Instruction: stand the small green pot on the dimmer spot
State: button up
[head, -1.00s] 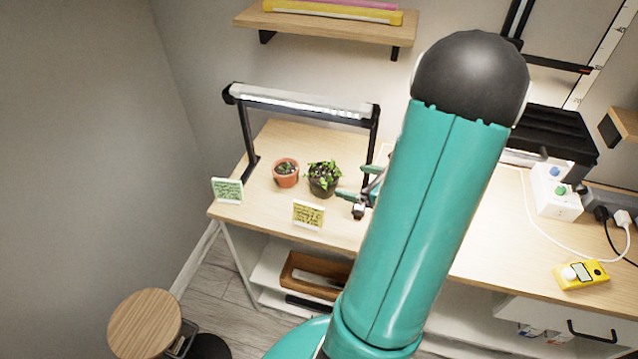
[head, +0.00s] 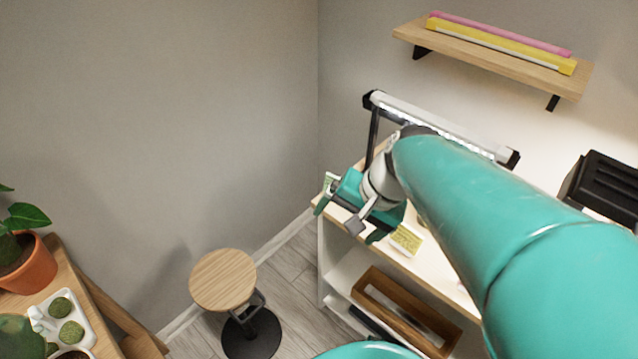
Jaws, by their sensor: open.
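I cannot pick out the small green pot for certain in the current head view. A rounded dark green thing (head: 18,338) is cut off at the bottom left corner, and I cannot tell what it is. My gripper (head: 348,222) is open over the front left edge of the workbench (head: 452,272), with nothing visible between its fingers. My arm hides most of the benchtop under the lamp (head: 440,122), so I cannot tell which spot is dimmer.
A round stool (head: 223,280) stands on the floor left of the bench. At lower left, a wooden stand (head: 88,290) bears a terracotta pot (head: 28,268) and a white tray (head: 40,318) with green round plants. A wooden box (head: 405,312) sits on the bench's lower shelf.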

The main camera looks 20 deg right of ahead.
jog(key=s+a+r+n+t+h, duration=0.2)
jog(key=a+r+n+h, duration=0.1)
jog(key=r+n, duration=0.3)
jog(key=shift+s+a+n, duration=0.4)
jog(key=shift+n, duration=0.7)
